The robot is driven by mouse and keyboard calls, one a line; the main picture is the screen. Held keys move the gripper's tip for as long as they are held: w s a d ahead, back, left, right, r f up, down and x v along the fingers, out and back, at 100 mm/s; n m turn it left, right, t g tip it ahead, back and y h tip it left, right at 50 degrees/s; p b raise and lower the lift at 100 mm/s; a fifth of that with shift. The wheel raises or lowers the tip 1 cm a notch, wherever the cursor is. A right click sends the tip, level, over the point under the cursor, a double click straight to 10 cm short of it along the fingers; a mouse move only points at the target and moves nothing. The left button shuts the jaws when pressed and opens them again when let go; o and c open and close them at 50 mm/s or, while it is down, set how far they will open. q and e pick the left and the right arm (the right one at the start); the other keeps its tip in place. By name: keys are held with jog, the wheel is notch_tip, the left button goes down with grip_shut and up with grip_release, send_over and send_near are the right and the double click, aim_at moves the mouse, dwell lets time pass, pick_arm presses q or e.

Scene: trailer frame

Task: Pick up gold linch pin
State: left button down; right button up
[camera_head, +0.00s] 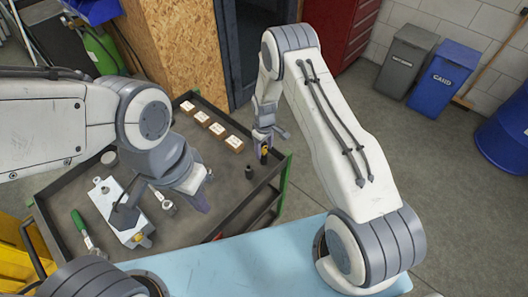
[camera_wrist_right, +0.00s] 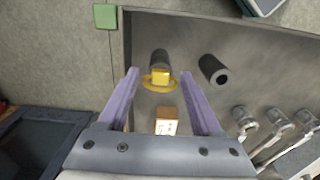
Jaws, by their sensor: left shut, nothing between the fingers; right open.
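The gold linch pin (camera_wrist_right: 160,77) shows in the right wrist view as a yellow block with a ring, at a dark grey cylinder (camera_wrist_right: 158,57). In the head view it is a small yellow spot (camera_head: 264,152) below my right gripper (camera_head: 266,140). My right gripper is open; in its wrist view the pin appears between the two purple fingertips (camera_wrist_right: 160,74). Whether the fingers reach down to it I cannot tell. My left gripper (camera_head: 203,200) is shut and empty, over the front part of the grey tray cart (camera_head: 205,226).
A second dark cylinder (camera_head: 249,172) stands beside the pin; it also shows in the right wrist view (camera_wrist_right: 214,69). Several labelled wooden blocks (camera_head: 218,129) line the cart's back edge. A metal box (camera_head: 118,210) and a green-handled tool (camera_head: 80,222) lie at left.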

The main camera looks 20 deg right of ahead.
aim_at(264, 156)
jog(key=shift+f+p, duration=0.35)
notch_tip(264, 156, down, 3)
jog(key=shift+f+p, duration=0.1)
jog(key=shift+p, duration=0.7)
jog(key=shift+f, duration=0.5)
jog(key=c, duration=1)
